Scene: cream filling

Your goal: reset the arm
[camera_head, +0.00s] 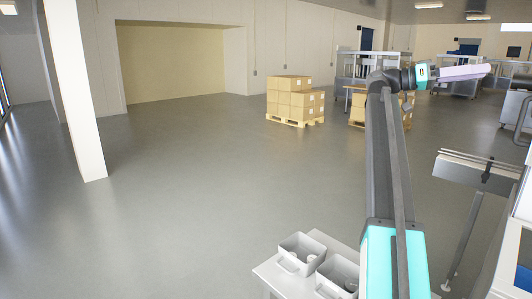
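My arm rises from the bottom right of the head view, with a turquoise lower part and a long dark grey link reaching up. At its top the wrist bends right, with a turquoise ring and a pale lilac end piece where my gripper (482,71) is. The arm end is up in the air, well above the floor. Its fingers are too small to make out, so I cannot tell whether it is open or shut.
Two grey bins (291,268) stand on a white table (275,284) left of my arm. A metal conveyor (478,171) is on the right. Boxes on a pallet (291,100) and a white pillar (81,120) stand farther off. The floor at left is clear.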

